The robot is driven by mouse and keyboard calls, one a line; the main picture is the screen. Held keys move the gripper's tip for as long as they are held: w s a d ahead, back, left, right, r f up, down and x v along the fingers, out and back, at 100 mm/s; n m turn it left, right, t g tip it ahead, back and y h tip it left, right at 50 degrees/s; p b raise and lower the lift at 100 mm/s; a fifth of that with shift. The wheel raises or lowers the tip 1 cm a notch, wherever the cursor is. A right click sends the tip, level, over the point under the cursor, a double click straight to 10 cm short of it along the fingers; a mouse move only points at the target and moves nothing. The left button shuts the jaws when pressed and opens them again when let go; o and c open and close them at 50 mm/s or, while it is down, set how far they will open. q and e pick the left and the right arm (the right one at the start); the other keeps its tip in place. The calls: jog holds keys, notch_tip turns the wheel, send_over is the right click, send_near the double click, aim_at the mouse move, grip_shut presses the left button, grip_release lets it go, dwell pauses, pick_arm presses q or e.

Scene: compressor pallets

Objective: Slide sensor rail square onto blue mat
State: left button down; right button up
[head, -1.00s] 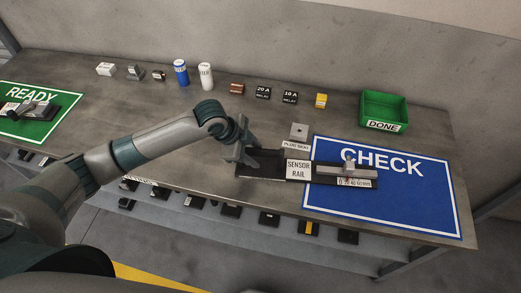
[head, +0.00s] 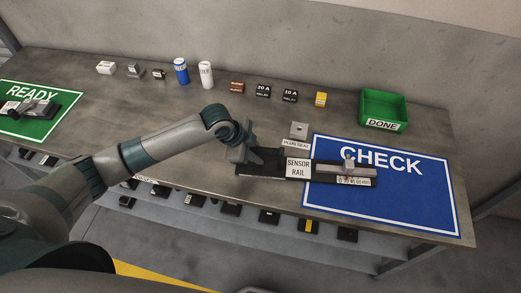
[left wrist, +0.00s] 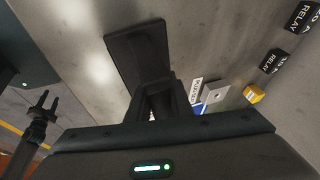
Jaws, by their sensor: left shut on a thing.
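The sensor rail (head: 299,168) is a long dark base with a white name label and a grey block near its right end. Its right part lies over the blue CHECK mat (head: 415,207); its left part is over bare bench. My left gripper (head: 251,157) is shut on the rail's left end. In the left wrist view the dark rail end (left wrist: 138,52) shows beyond the gripper (left wrist: 155,98), whose fingertips are partly hidden. My right gripper (left wrist: 42,103) shows small at the left of that view, with its prongs apart and empty, away from the rail.
A grey plug seat block (head: 299,131) stands just behind the rail. A green DONE bin (head: 384,110) is behind the mat. Small parts and two cylinders (head: 181,71) line the back. A green READY mat (head: 38,128) is at left. The bench's front edge runs close before the rail.

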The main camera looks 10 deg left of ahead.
aim_at(338, 169)
pick_arm(q)
jog(key=shift+d, duration=0.1)
dwell(0.5)
jog(key=shift+w+d+p, duration=0.1)
jog(key=shift+d+p, duration=0.6)
jog(key=shift+d, duration=1.9)
jog(key=shift+w+d+p, duration=0.15)
jog(key=shift+d+p, duration=0.15)
jog(key=shift+d, duration=1.95)
jog(key=shift+w+d+p, duration=0.1)
jog(key=shift+d+p, duration=0.15)
jog(key=shift+d, duration=1.95)
jog(key=shift+w+d+f, duration=0.1)
jog(key=shift+w+d, duration=0.05)
jog(key=shift+d, duration=2.55)
jog(key=shift+w+d+f, duration=0.1)
jog(key=shift+w+d, duration=0.05)
jog(key=shift+d, duration=2.6)
jog(key=c, duration=1.5)
grip_release()
